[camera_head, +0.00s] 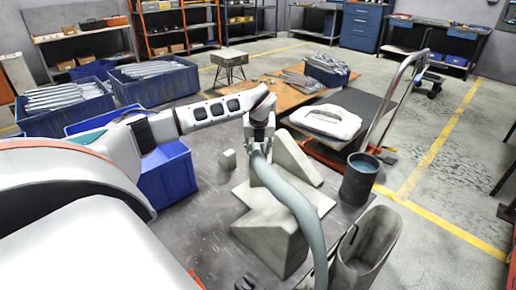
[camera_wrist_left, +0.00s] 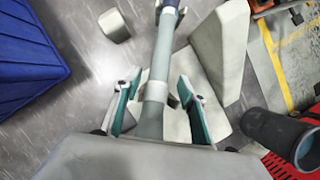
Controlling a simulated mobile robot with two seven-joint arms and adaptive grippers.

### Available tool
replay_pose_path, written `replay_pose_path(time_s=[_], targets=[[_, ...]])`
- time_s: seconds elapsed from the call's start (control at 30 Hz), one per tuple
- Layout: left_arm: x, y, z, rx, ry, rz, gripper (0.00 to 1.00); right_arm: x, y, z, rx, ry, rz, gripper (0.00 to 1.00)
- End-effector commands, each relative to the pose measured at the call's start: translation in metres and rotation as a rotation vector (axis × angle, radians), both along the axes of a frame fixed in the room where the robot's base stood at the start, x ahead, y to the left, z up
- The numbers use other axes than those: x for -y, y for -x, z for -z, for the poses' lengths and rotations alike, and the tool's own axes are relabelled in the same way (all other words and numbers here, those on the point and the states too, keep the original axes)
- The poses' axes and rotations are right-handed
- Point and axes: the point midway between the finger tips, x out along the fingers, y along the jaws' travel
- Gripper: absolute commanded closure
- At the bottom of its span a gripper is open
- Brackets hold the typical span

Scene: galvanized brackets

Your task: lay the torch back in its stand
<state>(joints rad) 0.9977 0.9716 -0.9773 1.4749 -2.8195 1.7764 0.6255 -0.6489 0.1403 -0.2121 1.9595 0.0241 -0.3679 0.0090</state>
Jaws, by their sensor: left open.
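The grey-green torch (camera_wrist_left: 152,115), with a pale band, runs between the two fingers of my left gripper (camera_wrist_left: 158,88) in the left wrist view. The fingers are open, with a gap on each side of it. In the head view my left gripper (camera_head: 259,146) is over the stand, and the torch's curved grey length (camera_head: 297,208) sweeps down to the bottom edge. The stand appears to be pale wedge blocks (camera_head: 268,228) on a flat plate; one wedge also shows in the left wrist view (camera_wrist_left: 222,45). My gripper hides the upper contact, so I cannot tell whether the torch rests there. My right gripper is out of view.
A small pale block (camera_head: 228,159) lies left of the stand on the dark worktop. A blue crate (camera_head: 166,182) is farther left. A dark cylindrical pot (camera_head: 359,181) and a tall grey bin (camera_head: 366,250) stand close on the right. A white case (camera_head: 326,121) lies beyond.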

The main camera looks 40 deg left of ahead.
Motion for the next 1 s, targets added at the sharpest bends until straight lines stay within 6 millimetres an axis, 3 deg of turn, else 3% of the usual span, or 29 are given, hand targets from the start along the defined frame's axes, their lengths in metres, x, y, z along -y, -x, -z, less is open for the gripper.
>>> replay_pose_path(time_s=[0.23, 0.7, 1.0], targets=[[0.005, 0.004, -0.018, 0.003, -0.001, 0.002, 0.59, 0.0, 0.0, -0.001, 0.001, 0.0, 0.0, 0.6], [0.029, 0.028, -0.098, 0.003, -0.001, 0.001, 0.59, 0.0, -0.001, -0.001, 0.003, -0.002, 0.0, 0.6], [0.033, 0.033, -0.112, 0.002, -0.001, 0.0, 0.59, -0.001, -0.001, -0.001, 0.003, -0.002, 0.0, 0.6]])
